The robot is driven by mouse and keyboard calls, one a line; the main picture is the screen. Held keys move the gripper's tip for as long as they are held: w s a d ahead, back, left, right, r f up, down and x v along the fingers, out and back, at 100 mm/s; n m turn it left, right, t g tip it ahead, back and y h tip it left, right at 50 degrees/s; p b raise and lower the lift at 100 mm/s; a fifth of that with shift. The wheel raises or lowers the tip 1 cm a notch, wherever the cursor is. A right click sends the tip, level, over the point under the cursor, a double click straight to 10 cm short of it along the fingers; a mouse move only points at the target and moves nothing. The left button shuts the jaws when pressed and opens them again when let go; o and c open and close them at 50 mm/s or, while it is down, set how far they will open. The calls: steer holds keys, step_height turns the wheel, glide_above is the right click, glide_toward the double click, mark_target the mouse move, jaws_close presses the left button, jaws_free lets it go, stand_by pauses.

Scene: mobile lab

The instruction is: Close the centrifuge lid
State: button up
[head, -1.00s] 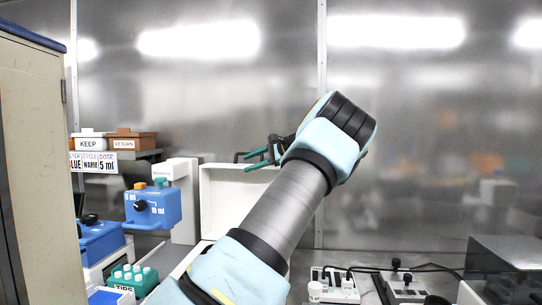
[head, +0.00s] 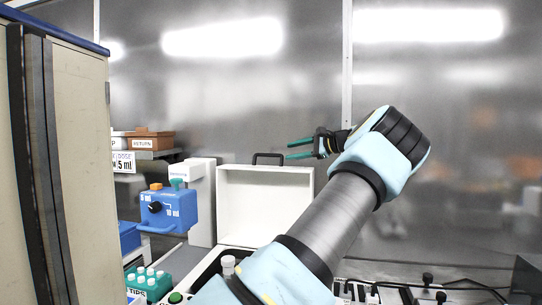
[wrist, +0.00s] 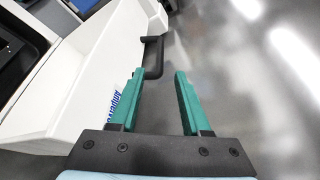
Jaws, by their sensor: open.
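The centrifuge lid (head: 262,205) is a white, shallow box-like cover standing open and upright, with a black handle (head: 268,158) on its top edge. The centrifuge body (head: 206,268) below it is partly hidden by my arm. My gripper (head: 301,148) has green fingers and is open and empty, just right of the handle and slightly above the lid's top edge. In the wrist view the lid (wrist: 75,75) fills the left side, and the black handle (wrist: 153,57) lies just beyond the open fingertips (wrist: 160,73), apart from them.
A blue dispenser (head: 168,208) on a white stand and a green rack of tips (head: 147,283) are to the left. A tall cream cabinet (head: 80,150) blocks the far left. A metal wall stands behind. Small devices with cables (head: 400,290) lie at lower right.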

mark_target(271, 155)
steer(key=p+x, duration=0.2)
steer(key=x, duration=0.6)
steer(key=shift+w+a+p, duration=0.15)
steer(key=shift+a+p, duration=0.1)
steer(key=shift+p, duration=0.05)
steer(key=shift+w+a+f, duration=0.25)
steer(key=shift+a, duration=0.25)
jaws_close()
stand_by(0.6)
